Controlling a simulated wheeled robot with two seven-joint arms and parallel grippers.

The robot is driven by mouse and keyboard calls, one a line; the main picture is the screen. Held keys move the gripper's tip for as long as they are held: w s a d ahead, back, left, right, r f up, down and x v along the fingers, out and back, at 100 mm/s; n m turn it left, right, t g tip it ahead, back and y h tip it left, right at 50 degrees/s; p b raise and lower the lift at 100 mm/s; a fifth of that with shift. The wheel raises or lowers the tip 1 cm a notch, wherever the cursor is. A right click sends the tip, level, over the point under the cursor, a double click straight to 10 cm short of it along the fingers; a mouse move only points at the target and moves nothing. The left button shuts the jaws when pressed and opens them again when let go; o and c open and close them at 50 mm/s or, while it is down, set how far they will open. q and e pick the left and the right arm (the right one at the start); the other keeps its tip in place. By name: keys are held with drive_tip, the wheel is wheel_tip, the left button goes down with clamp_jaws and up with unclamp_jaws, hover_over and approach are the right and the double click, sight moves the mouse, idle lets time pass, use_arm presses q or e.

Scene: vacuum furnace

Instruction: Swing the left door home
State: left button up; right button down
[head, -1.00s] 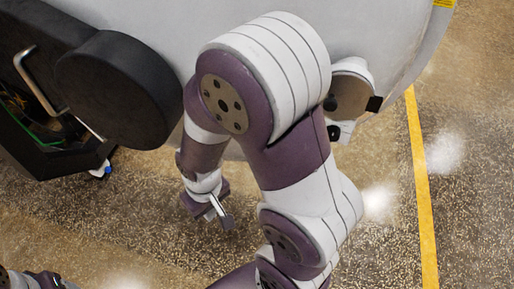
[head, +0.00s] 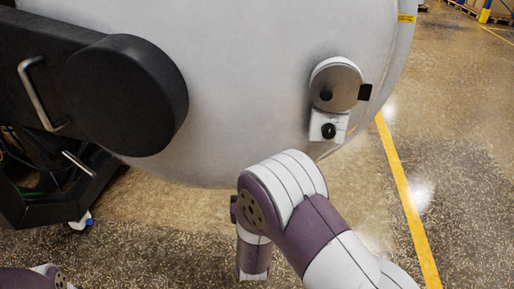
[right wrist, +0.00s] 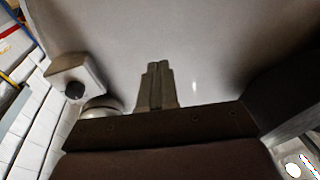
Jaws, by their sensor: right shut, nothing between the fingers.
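The door (head: 245,85) is a large, pale grey rounded shell filling the upper middle of the head view. A thick black arm (head: 40,50) ending in a round black hub (head: 125,95) lies across its left side. A metal handle (head: 38,95) is on the black arm. My right arm (head: 285,195) is low in front of the door, and its gripper is outside the head view. In the right wrist view my right gripper (right wrist: 157,68) is shut and empty, with the pale curved surface (right wrist: 220,45) beyond it; contact cannot be told. My left gripper is out of view.
A round grey fitting (head: 337,85) and a white box with a black knob (head: 328,128) sit at the shell's right edge. A black frame on castors (head: 60,190) stands at left. Speckled floor with a yellow line (head: 405,190) is open at right.

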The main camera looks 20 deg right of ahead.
sight(250, 137)
drive_tip(key=p+x, duration=0.1)
drive_tip(key=x, duration=1)
drive_tip(key=shift+w+r+p, duration=0.25)
drive_tip(key=shift+w+p, duration=0.1)
drive_tip(key=shift+p, duration=0.05)
drive_tip(key=shift+w+d, duration=0.1)
drive_tip(key=shift+w, duration=0.1)
